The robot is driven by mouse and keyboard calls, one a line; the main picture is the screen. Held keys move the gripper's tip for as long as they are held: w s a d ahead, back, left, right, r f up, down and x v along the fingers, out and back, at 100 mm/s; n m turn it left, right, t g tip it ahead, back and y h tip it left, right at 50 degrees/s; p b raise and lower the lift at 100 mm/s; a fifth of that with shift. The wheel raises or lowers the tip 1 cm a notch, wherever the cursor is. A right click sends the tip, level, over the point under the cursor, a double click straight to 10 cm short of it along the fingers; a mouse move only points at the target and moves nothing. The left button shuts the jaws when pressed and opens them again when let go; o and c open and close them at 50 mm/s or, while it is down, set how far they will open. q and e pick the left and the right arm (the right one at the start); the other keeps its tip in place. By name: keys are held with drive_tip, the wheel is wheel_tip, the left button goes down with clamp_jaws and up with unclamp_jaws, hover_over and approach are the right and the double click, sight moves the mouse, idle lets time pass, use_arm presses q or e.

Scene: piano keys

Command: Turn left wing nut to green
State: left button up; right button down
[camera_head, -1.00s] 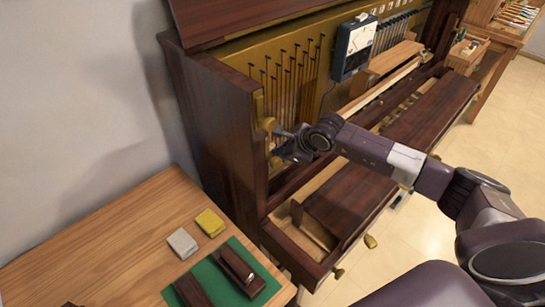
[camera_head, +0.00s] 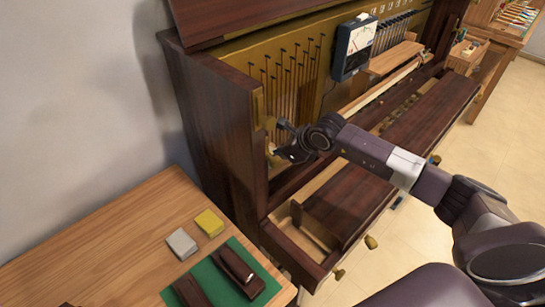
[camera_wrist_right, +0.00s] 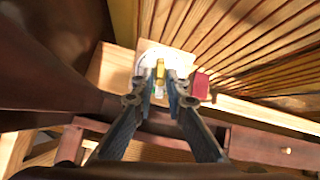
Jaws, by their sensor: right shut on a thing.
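A small brass wing nut (camera_wrist_right: 160,70) stands between the fingers of my right gripper (camera_wrist_right: 158,92) in the right wrist view. The gripper is shut on it. Behind it is a pale plate (camera_wrist_right: 150,48). A red patch (camera_wrist_right: 201,85) lies just right of the fingers, and a little green shows low between them. In the head view my right gripper (camera_head: 284,140) is at the left inner side of the open piano, beside brass fittings (camera_head: 268,122). It hides part of them, and the nut's exact angle is hard to tell. My left gripper is not in view.
The piano's dark side panel (camera_head: 222,130) stands close left of the gripper. Rods (camera_head: 290,75) and a meter box (camera_head: 355,45) are behind. An open drawer (camera_head: 295,237) is below. A wooden table (camera_head: 110,250) with a green mat (camera_head: 262,268) is at front left.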

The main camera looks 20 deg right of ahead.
drive_tip(key=shift+m, duration=0.5)
drive_tip(key=shift+m, duration=0.5)
drive_tip(key=c, duration=1.8)
unclamp_jaws()
drive_tip(key=shift+c, duration=0.2)
drive_tip(key=p+v, duration=0.5)
drive_tip(key=v, duration=0.6)
drive_tip(key=shift+p, duration=0.35)
